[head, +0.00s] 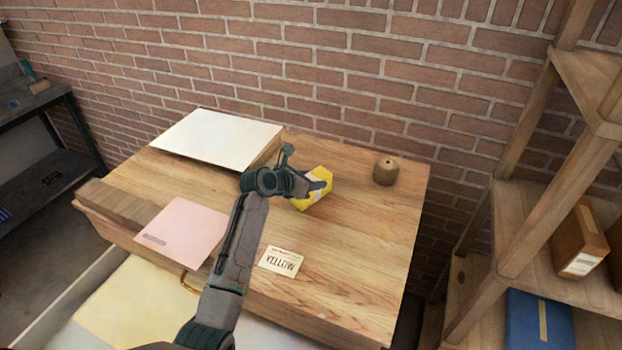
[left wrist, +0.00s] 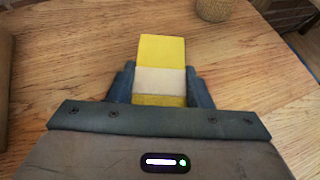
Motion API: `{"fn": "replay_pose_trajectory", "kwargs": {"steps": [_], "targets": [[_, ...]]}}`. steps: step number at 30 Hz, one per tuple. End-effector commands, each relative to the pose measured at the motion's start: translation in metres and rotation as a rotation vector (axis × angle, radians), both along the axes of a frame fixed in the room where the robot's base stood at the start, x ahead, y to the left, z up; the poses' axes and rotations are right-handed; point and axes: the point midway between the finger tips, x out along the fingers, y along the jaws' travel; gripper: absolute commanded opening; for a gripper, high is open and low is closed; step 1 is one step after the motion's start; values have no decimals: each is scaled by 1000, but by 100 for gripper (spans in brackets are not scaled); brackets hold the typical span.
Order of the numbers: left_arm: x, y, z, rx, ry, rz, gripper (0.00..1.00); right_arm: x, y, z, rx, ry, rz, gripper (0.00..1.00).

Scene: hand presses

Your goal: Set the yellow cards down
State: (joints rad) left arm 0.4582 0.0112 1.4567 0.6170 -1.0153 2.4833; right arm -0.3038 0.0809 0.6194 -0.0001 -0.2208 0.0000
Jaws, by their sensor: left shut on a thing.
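The yellow cards (head: 316,193) are a small yellow block with a pale band, seen over the wooden table (head: 368,235). My left gripper (head: 308,187) is shut on them. In the left wrist view the cards (left wrist: 162,50) stick out beyond the fingers of my left gripper (left wrist: 161,88), with the pale band between the fingertips. I cannot tell whether the cards touch the table top. A cream label (head: 281,261) with upside-down lettering that seems to read YELLOW lies nearer the front edge. My right gripper is not in view.
A white board or stack (head: 217,138) lies at the back left and a pink sheet (head: 181,232) at the front left. A brown twine-like spool (head: 385,171) stands at the back right. The table's right part is clear. A wooden shelf (head: 562,220) stands to the right.

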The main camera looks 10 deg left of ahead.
Motion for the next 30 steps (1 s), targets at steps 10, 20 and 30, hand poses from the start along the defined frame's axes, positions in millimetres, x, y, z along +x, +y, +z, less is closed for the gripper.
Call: {"fn": "replay_pose_trajectory", "kwargs": {"steps": [10,20,30], "targets": [[0,0,-2,0,0,0,67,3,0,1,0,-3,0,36],[-4,3,3,1,-2,1,67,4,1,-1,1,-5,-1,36],[-51,35,32,4,-3,1,67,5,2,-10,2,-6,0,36]]}}
